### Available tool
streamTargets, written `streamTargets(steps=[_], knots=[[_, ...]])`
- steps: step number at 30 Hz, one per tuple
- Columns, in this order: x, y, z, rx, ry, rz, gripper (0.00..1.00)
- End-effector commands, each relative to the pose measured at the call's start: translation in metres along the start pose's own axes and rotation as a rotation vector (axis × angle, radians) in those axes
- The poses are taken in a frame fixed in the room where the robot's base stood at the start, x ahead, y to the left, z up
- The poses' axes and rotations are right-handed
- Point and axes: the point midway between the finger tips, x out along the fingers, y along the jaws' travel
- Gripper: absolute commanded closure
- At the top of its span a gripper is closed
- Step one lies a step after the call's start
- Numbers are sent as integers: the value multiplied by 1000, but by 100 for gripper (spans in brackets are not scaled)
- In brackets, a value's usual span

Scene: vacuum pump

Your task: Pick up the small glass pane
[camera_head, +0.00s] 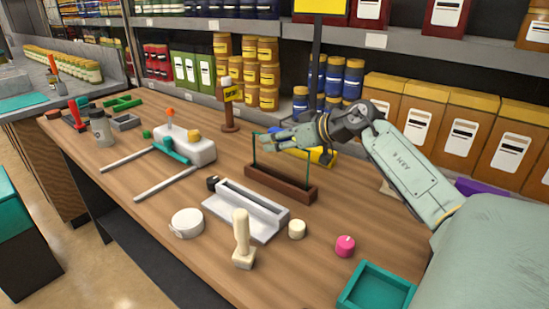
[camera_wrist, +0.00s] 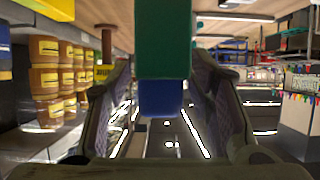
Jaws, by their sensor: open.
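A thin, clear pane with dark green edges (camera_head: 254,150) stands upright in a brown slotted wooden holder (camera_head: 281,185) in the middle of the bench; I take it to be the small glass pane. My gripper (camera_head: 268,140) reaches in from the right at the height of the pane's upper part, fingers pointing left. It hides part of the pane. In the wrist view my gripper (camera_wrist: 163,75) is open, a finger on each side. A green bar (camera_wrist: 163,40) with a blue end (camera_wrist: 162,103) shows between the fingers; I cannot tell what it is or whether anything touches.
A grey tray (camera_head: 228,216), white round container (camera_head: 187,223), cream-handled stamp (camera_head: 242,242), pink knob (camera_head: 345,246) and teal tray (camera_head: 378,288) lie in front. A white block with rods (camera_head: 190,148) is left. Shelves of jars (camera_head: 268,75) line the back.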

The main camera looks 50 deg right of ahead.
Motion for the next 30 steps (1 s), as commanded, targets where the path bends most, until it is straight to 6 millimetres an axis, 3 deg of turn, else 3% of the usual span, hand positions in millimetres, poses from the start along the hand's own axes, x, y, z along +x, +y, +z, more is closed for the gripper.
streamTargets(steps=[3, 25, 30], knots=[[0, 0, 0, 0, 0, 0, 52], [0, 0, 0, 0, 0, -1, 100], [0, 0, 0, 0, 0, -1, 100]])
